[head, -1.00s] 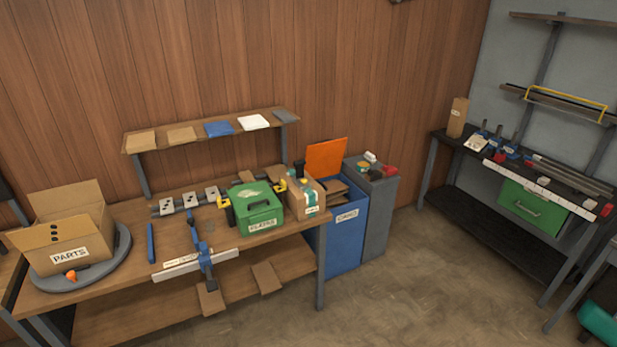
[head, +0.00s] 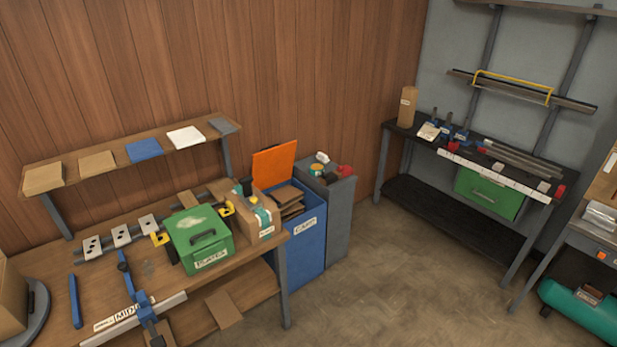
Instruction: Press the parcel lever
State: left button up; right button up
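I cannot make out a parcel lever in the head view. A cardboard parcel (head: 250,218) with a teal and white band and a label stands at the right end of the wooden workbench (head: 240,262). A small dark upright object (head: 246,186) shows at its back edge; I cannot tell what it is. Neither of my grippers is in view.
A blue bin (head: 305,240) with an orange lid (head: 274,163) and a grey cabinet (head: 341,215) stand right of the bench. The middle floor (head: 400,275) is clear.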

aim_at(246, 183)
jog(key=z, duration=0.45)
jog(key=i, duration=1.65)
jog(key=u, duration=1.1)
jog(key=i, duration=0.75)
jog(key=u, duration=0.7)
